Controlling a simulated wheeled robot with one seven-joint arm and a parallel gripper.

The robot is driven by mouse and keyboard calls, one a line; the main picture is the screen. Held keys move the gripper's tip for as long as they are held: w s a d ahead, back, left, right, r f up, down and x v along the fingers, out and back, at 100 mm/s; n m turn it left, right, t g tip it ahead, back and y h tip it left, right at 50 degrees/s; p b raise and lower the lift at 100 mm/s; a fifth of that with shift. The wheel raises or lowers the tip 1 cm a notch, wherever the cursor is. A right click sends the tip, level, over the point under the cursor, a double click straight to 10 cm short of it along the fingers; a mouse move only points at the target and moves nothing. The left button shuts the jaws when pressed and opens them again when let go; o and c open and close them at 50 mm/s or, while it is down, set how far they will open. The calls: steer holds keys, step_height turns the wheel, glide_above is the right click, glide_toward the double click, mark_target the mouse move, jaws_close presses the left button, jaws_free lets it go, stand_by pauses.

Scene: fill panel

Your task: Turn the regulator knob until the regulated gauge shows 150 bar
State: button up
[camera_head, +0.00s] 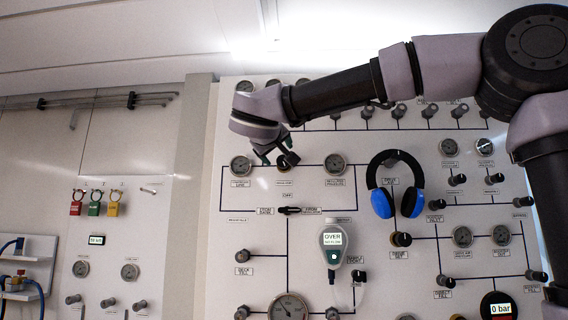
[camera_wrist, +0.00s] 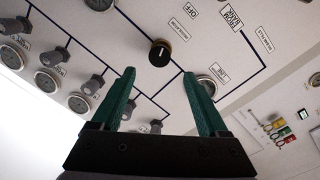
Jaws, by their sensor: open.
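The regulator knob (camera_head: 294,162) sits on the white panel between two round gauges in the head view, partly hidden by my gripper. In the wrist view it is a black round knob (camera_wrist: 160,53) with a white mark and a gold-coloured rim. The regulated gauge (camera_head: 335,164) is right of the knob; its needle is too small to read. The line gauge (camera_head: 240,166) is left of it. My gripper (camera_head: 277,157) is open in front of the panel by the knob. In the wrist view its green fingers (camera_wrist: 158,74) stand apart, and the knob shows just past their tips.
A black selector handle (camera_head: 289,210) is below the knob. Blue headphones (camera_head: 383,203) hang at the right, and a handheld meter (camera_head: 333,243) reading OVER hangs below. Several grey valve knobs (camera_wrist: 92,85) line the panel near my fingers.

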mark_target(283, 162)
steer(key=w, duration=0.3)
steer(key=w+d, duration=0.1)
steer(key=w, duration=0.6)
steer(key=shift+w+d, duration=0.2)
steer(key=shift+c, duration=0.4)
jaws_close()
steer(key=shift+o, duration=0.4)
jaws_free()
